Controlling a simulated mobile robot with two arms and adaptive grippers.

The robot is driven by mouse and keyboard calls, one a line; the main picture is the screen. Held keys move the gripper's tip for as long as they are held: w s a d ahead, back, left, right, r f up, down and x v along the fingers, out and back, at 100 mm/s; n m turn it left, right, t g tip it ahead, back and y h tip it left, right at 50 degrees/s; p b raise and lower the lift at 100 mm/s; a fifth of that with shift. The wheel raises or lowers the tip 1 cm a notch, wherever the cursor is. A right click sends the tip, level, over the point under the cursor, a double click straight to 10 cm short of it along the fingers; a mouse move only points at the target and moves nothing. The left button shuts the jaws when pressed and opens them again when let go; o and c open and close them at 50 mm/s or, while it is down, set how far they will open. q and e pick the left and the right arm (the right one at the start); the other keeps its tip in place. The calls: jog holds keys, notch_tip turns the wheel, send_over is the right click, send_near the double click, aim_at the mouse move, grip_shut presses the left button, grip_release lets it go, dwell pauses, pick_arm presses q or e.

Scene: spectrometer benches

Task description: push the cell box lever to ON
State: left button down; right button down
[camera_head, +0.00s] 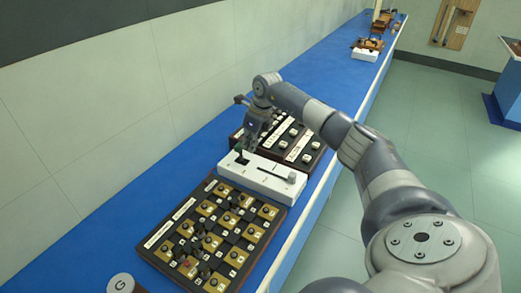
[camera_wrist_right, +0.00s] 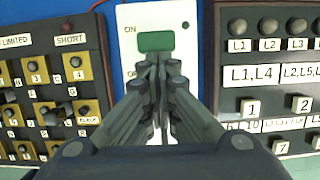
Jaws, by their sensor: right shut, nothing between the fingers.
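The cell box (camera_head: 268,181) is a long white box on the blue bench. It also shows in the right wrist view (camera_wrist_right: 185,12), with ON printed at its upper left and a partly covered OF… label below. A green block (camera_wrist_right: 155,41), which looks like the lever's handle, lies between these labels, nearer ON. My right gripper (camera_wrist_right: 155,62) is shut and empty, its fingertips right at the near edge of the green block; I cannot tell whether they touch. In the head view the right gripper (camera_head: 245,146) points down over the box's left end. My left gripper is not in view.
A dark board with brass plates and plugs (camera_head: 213,232) lies close on the near side of the box. Another dark panel with labelled buttons (camera_head: 300,141) stands close behind it. A round weight marked G (camera_head: 121,284) is at the lower left. Bare blue bench lies along the wall.

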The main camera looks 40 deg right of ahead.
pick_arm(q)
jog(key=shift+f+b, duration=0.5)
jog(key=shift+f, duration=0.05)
pick_arm(e)
jog(key=shift+w+a+r, duration=0.15)
jog(key=shift+w+a, duration=0.1)
jog(key=shift+w, duration=0.5)
jog(key=shift+w+a+r, duration=0.1)
jog(key=shift+w+a, duration=0.1)
jog(key=shift+w, duration=0.55)
jog(key=shift+w, duration=0.1)
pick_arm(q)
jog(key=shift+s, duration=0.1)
pick_arm(e)
jog(key=shift+r, duration=0.1)
